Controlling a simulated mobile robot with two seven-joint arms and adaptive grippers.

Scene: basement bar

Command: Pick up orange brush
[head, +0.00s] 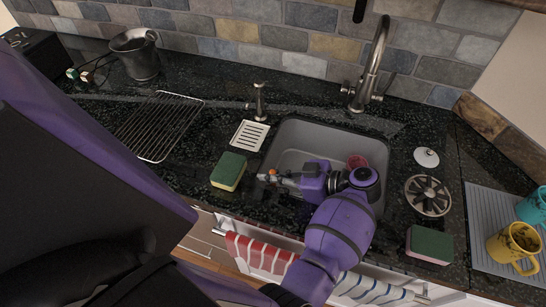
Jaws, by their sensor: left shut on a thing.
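My left gripper (278,179) is at the left rim of the sink, pointing left in the picture. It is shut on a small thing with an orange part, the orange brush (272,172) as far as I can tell. Only a little of the brush shows; my gripper covers much of the rest. I cannot tell whether it touches the counter. My right gripper is not in view.
The grey sink (300,133) holds a red cup-like thing (357,161). A sponge (229,170) lies left of my gripper, another sponge (429,244) at right. The faucet (372,65) stands behind. A wire rack (158,126) lies at left; a yellow mug (513,247) stands at right.

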